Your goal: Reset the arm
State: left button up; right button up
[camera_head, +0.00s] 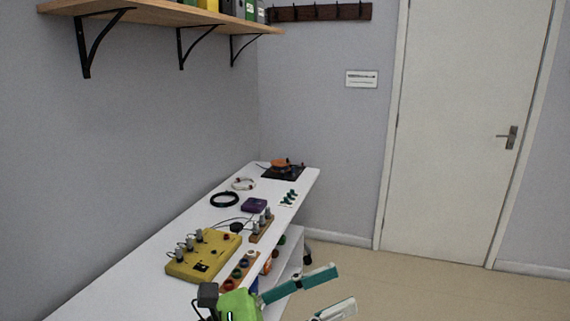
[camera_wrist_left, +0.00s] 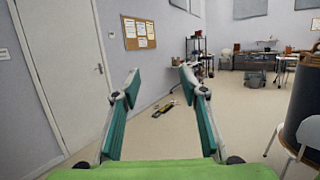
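My left gripper (camera_head: 342,287) is at the bottom of the head view, in front of the white bench's right edge. Its green body and two teal-lined fingers show. The fingers are spread apart with nothing between them. My right gripper is in neither view.
The white bench (camera_head: 125,270) bears a yellow box (camera_head: 207,262), a purple box (camera_head: 254,205) and a black cable ring (camera_head: 224,199). A wooden shelf (camera_head: 160,12) hangs above. A door (camera_head: 455,130) stands right. A dark cylinder (camera_wrist_left: 303,105) stands right in the wrist view.

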pick_arm(q)
jog(key=w+a+f+n+t+y, duration=0.1)
jog(key=w+a+n+t+y, duration=0.55)
jog(key=n, duration=0.65)
jog(key=w+a+f+n+t+y, duration=0.1)
jog(key=w+a+n+t+y, duration=0.2)
jog(key=a+n+t+y, duration=0.7)
jog(key=s+a+f+n+g+y, duration=0.2)
jog(key=a+f+n+g, duration=0.2)
jog(key=f+n, duration=0.55)
jog(key=s+a+f+n+g+y, duration=0.25)
jog(key=a+f+n, duration=0.25)
jog(key=f+n, duration=0.45)
jog(key=s+a+f+n+g, duration=0.1)
jog(key=s+f+n+g, duration=0.35)
jog(key=s+f, duration=0.5)
jog(key=s+f+n+g, duration=0.3)
jog(key=s+f+g, duration=0.35)
jog(key=s, duration=0.55)
notch_tip(320, 180, down, 27)
jog(key=s+g, duration=0.2)
jog(key=s+a+f, duration=0.3)
jog(key=s+f, duration=1.3)
jog(key=s, duration=0.1)
jog(key=shift+s+f+g, duration=0.25)
jog(key=shift+s+g, duration=0.05)
jog(key=shift+g, duration=0.1)
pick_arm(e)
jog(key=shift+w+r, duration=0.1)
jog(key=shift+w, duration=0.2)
